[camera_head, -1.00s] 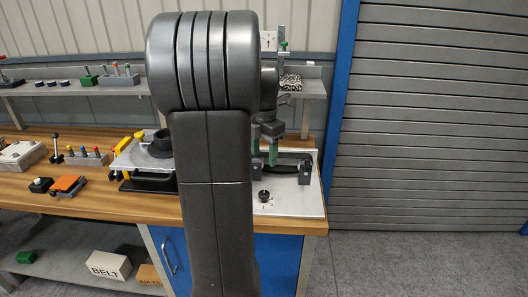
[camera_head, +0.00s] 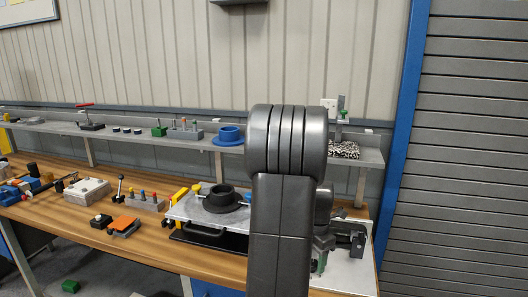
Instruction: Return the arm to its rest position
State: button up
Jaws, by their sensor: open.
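My arm is the dark grey column in the middle of the view, and it hides part of the bench behind it. My gripper (camera_head: 320,262) shows only partly, just right of the arm, pointing down with green on its fingers. It is over the light plate (camera_head: 345,275) at the bench's right end. The gripper is open, and I see nothing held in it. A dark part (camera_head: 350,238) stands beside it on the plate; I cannot tell whether they touch.
A pallet (camera_head: 185,208) with a black ring (camera_head: 222,198) lies left of my arm. A shelf (camera_head: 60,126) runs behind, with a blue flanged part (camera_head: 229,135) and a speckled block (camera_head: 344,150). A blue post (camera_head: 405,120) and grey shutter (camera_head: 475,150) stand right.

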jog(key=shift+f, duration=0.4)
jog(key=shift+r, duration=0.15)
